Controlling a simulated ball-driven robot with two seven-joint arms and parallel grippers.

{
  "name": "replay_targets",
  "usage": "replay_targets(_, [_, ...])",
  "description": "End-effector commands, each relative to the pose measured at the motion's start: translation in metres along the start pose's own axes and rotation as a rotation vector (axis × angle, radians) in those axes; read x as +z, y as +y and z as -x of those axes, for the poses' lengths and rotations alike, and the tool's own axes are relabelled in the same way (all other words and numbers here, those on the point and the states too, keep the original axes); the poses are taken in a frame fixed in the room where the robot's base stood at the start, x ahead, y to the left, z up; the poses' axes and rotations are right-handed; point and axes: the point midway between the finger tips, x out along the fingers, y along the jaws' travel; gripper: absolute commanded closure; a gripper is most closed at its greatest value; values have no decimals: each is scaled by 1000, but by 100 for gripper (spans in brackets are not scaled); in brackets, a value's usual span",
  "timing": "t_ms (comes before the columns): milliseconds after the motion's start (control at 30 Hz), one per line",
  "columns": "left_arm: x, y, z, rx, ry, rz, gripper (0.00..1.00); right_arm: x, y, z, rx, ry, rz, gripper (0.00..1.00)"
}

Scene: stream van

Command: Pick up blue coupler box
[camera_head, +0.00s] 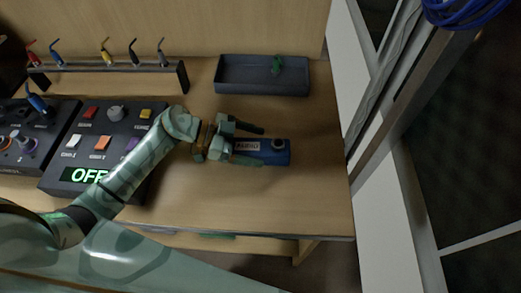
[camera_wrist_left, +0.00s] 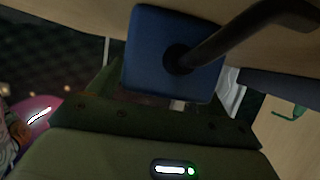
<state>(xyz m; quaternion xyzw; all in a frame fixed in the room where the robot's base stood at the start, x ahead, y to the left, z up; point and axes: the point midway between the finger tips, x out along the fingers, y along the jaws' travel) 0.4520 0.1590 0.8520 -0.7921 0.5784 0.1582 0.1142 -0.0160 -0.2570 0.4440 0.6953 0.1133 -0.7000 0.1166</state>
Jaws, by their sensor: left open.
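My right gripper is not in view.
A dark grey tray (camera_head: 235,88) with a small green item (camera_head: 277,66) stands behind the box. A rack of coloured plugs (camera_head: 118,66) and a control panel reading OFF (camera_head: 75,182) are at left. The desk's front right is clear. A metal post (camera_head: 395,85) stands beyond its right edge.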

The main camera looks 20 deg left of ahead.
Motion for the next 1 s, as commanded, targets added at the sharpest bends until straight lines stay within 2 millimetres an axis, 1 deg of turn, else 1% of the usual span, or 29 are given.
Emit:
replay_targets(33, [0, 0, -2, 0, 0, 0, 22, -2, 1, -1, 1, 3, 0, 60])
replay_targets(233, [-1, 0, -2, -1, -1, 0, 22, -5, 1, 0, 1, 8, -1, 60])
replay_targets(433, [-1, 0, -2, -1, -1, 0, 77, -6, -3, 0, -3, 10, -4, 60])
replay_targets(767, [-4, 0, 0, -1, 0, -2, 78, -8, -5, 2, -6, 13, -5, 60])
replay_targets(867, [-13, 0, 3, -1, 1, -3, 78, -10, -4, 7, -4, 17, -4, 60])
replay_targets(1000, [-37, 0, 13, -3, 1, -7, 78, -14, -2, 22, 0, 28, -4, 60])
